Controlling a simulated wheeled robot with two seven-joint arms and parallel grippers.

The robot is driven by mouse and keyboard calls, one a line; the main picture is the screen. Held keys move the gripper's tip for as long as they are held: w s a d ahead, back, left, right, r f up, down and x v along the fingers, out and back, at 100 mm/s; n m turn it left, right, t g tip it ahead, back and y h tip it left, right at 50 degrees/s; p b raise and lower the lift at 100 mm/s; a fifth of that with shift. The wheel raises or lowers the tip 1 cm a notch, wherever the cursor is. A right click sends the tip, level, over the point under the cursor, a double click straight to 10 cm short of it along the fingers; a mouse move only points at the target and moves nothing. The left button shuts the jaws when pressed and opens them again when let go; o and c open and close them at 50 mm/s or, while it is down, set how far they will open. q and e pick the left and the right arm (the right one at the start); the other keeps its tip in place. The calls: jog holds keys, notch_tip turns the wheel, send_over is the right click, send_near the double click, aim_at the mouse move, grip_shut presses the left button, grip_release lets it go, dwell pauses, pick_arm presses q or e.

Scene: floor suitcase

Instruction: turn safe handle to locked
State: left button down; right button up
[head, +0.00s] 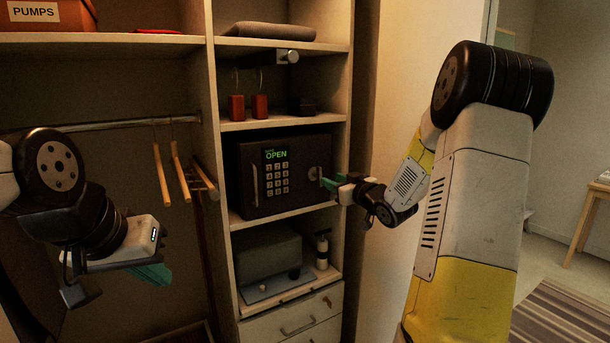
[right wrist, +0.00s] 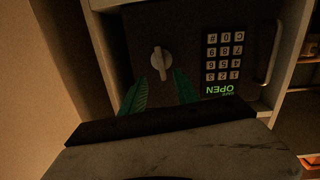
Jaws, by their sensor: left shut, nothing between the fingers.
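The dark safe (head: 252,208) stands on a closet shelf in the head view, and its display reads OPEN. Its small metal handle (head: 314,173) is on the right of the door. The right wrist view shows the safe (right wrist: 190,22) upside down, with the handle (right wrist: 160,60) upright in the picture. My right gripper (head: 328,184) is in front of the handle; its teal fingers (right wrist: 160,82) are apart, with nothing visible between them. The handle appears just beyond the fingertips; contact cannot be told. My left gripper (head: 160,274) is at the lower left, shut and empty.
A keypad (head: 277,179) and a vertical bar (head: 255,186) are on the safe door. Red items (head: 248,106) stand on the shelf above; a grey box (head: 268,254) and a bottle (head: 322,250) below. Hangers (head: 175,170) hang left of the shelves.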

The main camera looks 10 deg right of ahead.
aim_at(321, 175)
jog(key=shift+y, duration=0.6)
jog(key=x, duration=0.8)
jog(key=shift+w+f, duration=0.15)
grip_shut()
